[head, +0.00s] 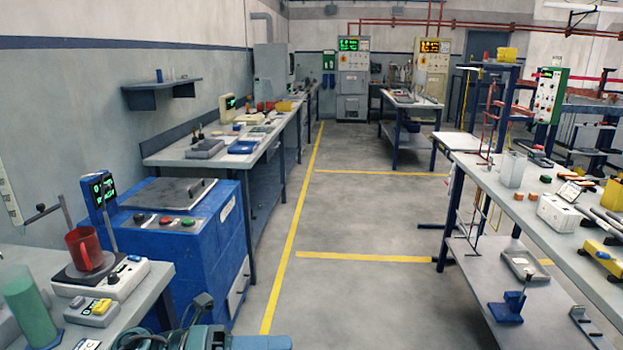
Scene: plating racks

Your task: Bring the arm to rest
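Neither of my grippers can be made out in the head view. A teal and dark grey piece of machinery, which looks like part of my own arm, shows at the bottom edge left of the middle. No fingertips can be told on it, and the rest is cut off by the frame. No arm reaches over the benches on either side.
A red beaker (84,250) stands on a hot-plate device (125,278) at left, near a green cylinder (25,300). A blue machine (180,240) stands beyond. A long workbench (500,190) with a lower shelf is at right. The floor aisle (360,220) between is clear.

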